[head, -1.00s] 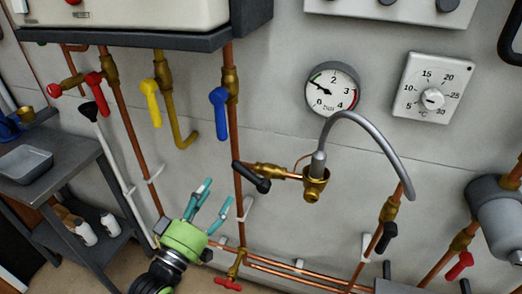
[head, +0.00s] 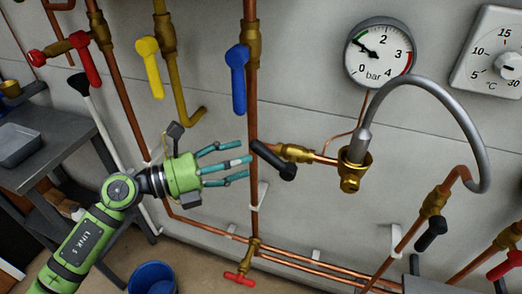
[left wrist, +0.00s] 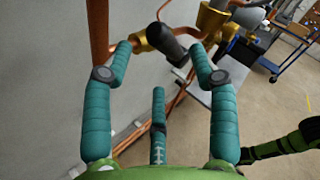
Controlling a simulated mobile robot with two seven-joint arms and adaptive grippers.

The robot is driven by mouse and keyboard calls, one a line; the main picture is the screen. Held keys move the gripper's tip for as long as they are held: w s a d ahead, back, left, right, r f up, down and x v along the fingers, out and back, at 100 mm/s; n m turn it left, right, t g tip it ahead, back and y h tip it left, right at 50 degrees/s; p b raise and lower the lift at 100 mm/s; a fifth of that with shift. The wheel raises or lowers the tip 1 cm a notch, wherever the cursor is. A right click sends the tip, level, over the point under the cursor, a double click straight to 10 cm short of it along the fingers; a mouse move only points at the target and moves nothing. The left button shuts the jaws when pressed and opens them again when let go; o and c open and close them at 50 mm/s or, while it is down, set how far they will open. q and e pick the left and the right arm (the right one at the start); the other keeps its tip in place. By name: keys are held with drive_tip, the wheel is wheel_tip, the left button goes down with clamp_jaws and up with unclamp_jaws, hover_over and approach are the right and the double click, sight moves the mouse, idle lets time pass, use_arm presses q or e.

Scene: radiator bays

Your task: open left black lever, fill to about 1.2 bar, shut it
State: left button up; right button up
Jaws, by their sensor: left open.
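The left black lever (head: 275,160) sits on a brass valve (head: 297,153) beside the vertical copper pipe and slants down to the right. It also shows in the left wrist view (left wrist: 165,41), ahead of the fingers. My left gripper (head: 243,161) is open and empty, its teal fingers pointing right, just left of the lever. In the left wrist view its two upper fingers (left wrist: 160,50) stand apart on either side of the lever; I cannot tell whether they touch anything. The gauge (head: 380,53) needle points near 1 bar. My right gripper is not in view.
A blue lever (head: 239,80) hangs above my gripper. A yellow lever (head: 149,66) and a red lever (head: 84,58) are farther left. A grey hose (head: 455,107) arches to a second black lever (head: 431,233) at right. A blue bucket (head: 152,279) stands below.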

sight(258, 154)
use_arm(q)
drive_tip(key=p+x, duration=0.1)
drive_tip(key=x, duration=0.4)
drive_tip(key=shift+d+r+p, duration=0.15)
drive_tip(key=shift+r+p, duration=0.05)
drive_tip(key=shift+p, duration=0.1)
drive_tip(key=shift+w+d+f, duration=0.1)
drive_tip(key=shift+w+d, duration=0.1)
drive_tip(key=shift+d, duration=0.2)
clamp_jaws()
